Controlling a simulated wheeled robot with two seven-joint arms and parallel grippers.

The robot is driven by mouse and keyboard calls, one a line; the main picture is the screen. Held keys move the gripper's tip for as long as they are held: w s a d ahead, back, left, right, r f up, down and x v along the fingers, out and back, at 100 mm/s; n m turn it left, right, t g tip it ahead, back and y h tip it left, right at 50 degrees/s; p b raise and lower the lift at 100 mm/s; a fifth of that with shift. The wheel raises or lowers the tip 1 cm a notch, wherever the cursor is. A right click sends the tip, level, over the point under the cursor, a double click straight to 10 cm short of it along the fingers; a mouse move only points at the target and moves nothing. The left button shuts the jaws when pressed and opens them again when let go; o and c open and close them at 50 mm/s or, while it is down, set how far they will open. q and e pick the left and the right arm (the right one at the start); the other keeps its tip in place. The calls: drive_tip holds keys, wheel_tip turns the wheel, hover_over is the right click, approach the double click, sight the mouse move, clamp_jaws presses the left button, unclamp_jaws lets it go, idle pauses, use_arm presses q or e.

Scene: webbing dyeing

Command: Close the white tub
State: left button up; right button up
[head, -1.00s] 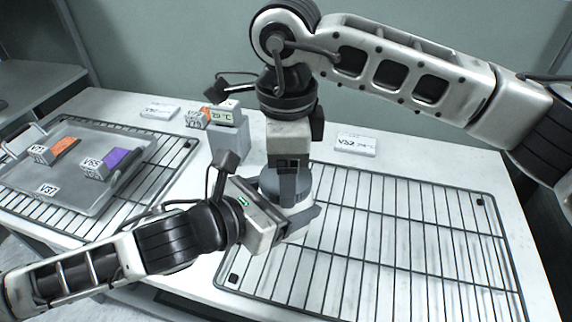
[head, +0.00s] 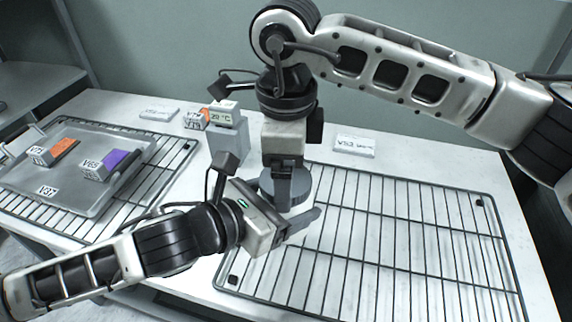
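A round dark grey lid-like disc (head: 299,186) sits at the middle of the head view, near the left edge of the right rack. My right gripper (head: 285,198) points down over it from above. One finger lies in front of the disc; the other finger is hidden. My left gripper (head: 300,222) comes in from the front left, just below the disc, with one finger showing along its lower side. Its other finger is hidden. The white tub's body cannot be made out clearly, as the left gripper and the disc cover that spot.
A wire rack (head: 400,240) on the right is empty. A grey tray (head: 75,205) with orange and purple labelled blocks rests on the left rack. A grey stand (head: 229,140) with a temperature display (head: 222,117) and a V52 label block (head: 354,147) stand behind.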

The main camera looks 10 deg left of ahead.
drive_tip(key=shift+s+a+r, duration=0.1)
drive_tip(key=shift+s+r, duration=0.05)
drive_tip(key=shift+r, duration=2.1)
drive_tip(key=shift+c, duration=0.4)
drive_tip(key=r+n, duration=0.1)
drive_tip(key=n, duration=0.1)
drive_tip(key=r+n, duration=0.1)
drive_tip(key=n, duration=0.2)
drive_tip(key=r+n, duration=0.1)
drive_tip(key=shift+r+n, duration=0.25)
drive_tip(key=shift+n, duration=0.15)
drive_tip(key=shift+f, duration=0.1)
drive_tip(key=shift+f, duration=3.95)
